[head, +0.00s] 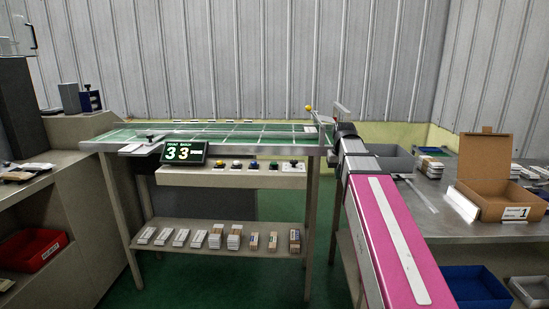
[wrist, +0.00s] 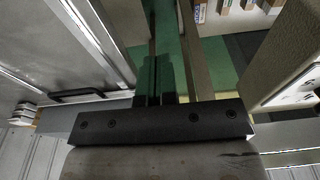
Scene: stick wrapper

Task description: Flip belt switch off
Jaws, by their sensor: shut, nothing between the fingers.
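The belt machine's beige control panel (head: 232,178) runs along the front of the green belt. It carries several coloured buttons, and a pale plate with a small switch (head: 293,164) sits at its right end. The switch's position is too small to tell. In the wrist view the panel's end (wrist: 278,55) is at the right, with part of a white plate (wrist: 300,94) cut off by the picture edge. My gripper (wrist: 154,72) is shut and empty, left of the panel end and apart from it. In the head view my arm hides the fingers.
A display reading 33 (head: 184,152) stands at the panel's left. A yellow-knobbed lever (head: 308,108) rises at the belt's right end. A shelf below (head: 200,250) holds small packs. An open cardboard box (head: 485,195) stands on the right table.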

